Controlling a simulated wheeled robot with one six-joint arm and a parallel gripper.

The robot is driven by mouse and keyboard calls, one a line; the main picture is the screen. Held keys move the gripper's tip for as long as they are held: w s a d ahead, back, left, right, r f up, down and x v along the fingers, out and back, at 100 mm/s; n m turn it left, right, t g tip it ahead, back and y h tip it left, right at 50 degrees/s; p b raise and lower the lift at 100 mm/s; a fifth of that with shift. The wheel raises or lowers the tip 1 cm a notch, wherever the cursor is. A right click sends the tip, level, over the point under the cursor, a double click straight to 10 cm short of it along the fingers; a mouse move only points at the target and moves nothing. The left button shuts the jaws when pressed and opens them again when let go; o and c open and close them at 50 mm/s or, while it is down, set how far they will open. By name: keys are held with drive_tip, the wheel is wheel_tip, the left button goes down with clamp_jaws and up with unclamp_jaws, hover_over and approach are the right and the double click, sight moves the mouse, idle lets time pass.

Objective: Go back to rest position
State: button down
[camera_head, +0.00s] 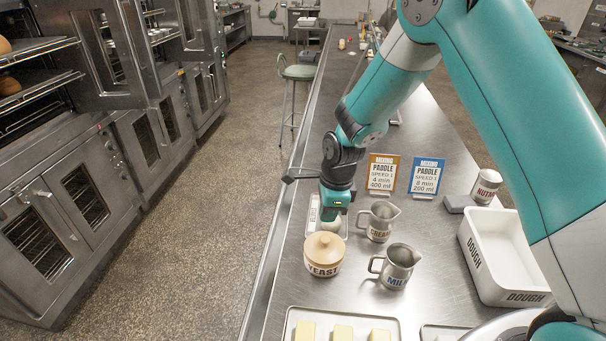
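My teal arm reaches over the steel counter (295,243) from the right. My gripper (334,214) points down, low over a small white tray (314,212) with lettering on it. The gripper's fingers are too small and hidden to tell whether they are open or hold anything. A pale shape shows by the fingertips, but I cannot tell what it is. The gripper is just behind the yeast jar (323,262) and left of the cream jug (378,226).
A milk jug (396,269) stands right of the yeast jar. Two mixing cards, orange (383,171) and blue (426,177), stand behind. A white dough tub (476,262) and a can (486,188) are at right. A tray (292,325) with yellow blocks lies in front. Ovens line the left.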

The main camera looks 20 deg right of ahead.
drive_tip(key=s+a+r+n+y+b, duration=0.2)
drive_tip(key=s+a+r+n+b, duration=0.2)
drive_tip(key=s+r+n+b, duration=0.6)
drive_tip(key=s+n+b, duration=0.4)
drive_tip(key=s+n, duration=1.2)
drive_tip(key=n, duration=0.1)
drive_tip(key=shift+a+n+y, duration=0.3)
drive_tip(key=shift+a+y, duration=0.1)
